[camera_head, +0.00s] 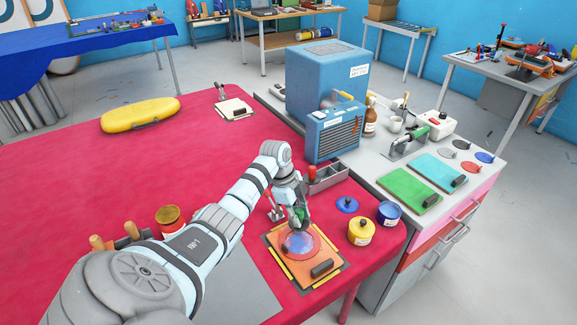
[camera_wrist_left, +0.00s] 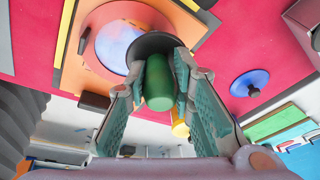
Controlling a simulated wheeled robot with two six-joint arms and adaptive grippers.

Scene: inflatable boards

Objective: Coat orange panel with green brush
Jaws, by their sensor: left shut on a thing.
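The orange panel (camera_head: 297,270) lies flat on the red table near its right front corner, with a dark grip on it and yellow strips along its edges. A round reddish patch with a blue area (camera_head: 297,243) shows on the panel. My left gripper (camera_head: 299,214) is over the panel, shut on the green brush. In the left wrist view the brush's green handle (camera_wrist_left: 158,88) is between the fingers, with a dark round collar over the blue area. The bristles are hidden, so contact with the panel cannot be told. My right gripper is not in view.
A yellow pot (camera_head: 361,232), a blue pot (camera_head: 389,213) and a blue lid (camera_head: 347,204) stand right of the panel. A blue machine (camera_head: 334,132) is behind. Green (camera_head: 409,190) and cyan (camera_head: 440,170) panels lie on the side cabinet. The red table's middle is clear.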

